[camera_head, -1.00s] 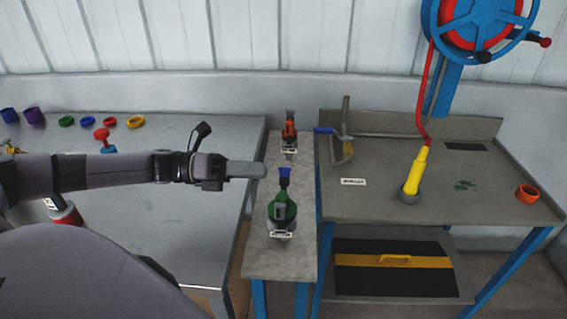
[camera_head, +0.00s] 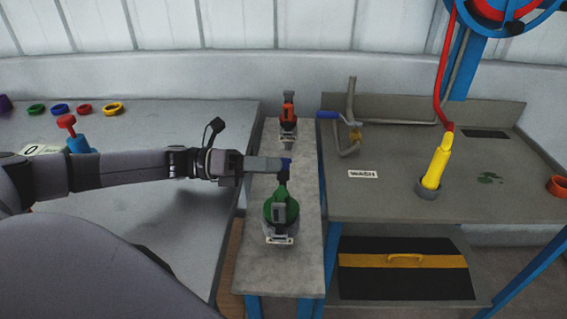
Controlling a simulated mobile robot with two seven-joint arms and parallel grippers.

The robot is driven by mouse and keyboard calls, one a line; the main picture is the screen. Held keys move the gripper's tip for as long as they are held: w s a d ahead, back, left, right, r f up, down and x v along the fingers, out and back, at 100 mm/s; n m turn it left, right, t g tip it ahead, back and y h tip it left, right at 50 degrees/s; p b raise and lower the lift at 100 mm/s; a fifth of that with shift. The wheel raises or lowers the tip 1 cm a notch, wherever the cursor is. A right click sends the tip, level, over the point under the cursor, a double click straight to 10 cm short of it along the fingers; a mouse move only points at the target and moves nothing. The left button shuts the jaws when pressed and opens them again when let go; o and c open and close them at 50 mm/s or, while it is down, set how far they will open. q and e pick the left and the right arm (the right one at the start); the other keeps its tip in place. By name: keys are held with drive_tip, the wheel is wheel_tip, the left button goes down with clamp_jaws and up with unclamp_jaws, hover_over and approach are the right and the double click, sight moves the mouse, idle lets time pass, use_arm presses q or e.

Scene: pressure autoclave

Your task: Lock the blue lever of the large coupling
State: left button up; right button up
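The large coupling is the green one (camera_head: 282,208), standing on the narrow grey bench. Its blue lever (camera_head: 286,163) stands up at its far side on a dark stem (camera_head: 283,177). My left gripper (camera_head: 279,164) reaches in from the left, and its fingertips overlap the blue lever top in the picture. Its fingers line up as one grey bar from this side, so I cannot tell whether they are open, or whether they touch the lever or hold it. The fingers partly hide the lever. My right gripper is not in view.
A smaller orange-red coupling (camera_head: 288,115) stands farther back on the same bench. Coloured rings (camera_head: 113,108) lie on the left table.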

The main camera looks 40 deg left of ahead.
sight(284, 163)
use_arm(q)
drive_tip(key=shift+x, duration=1.6)
drive_tip(key=shift+c, duration=0.3)
clamp_jaws()
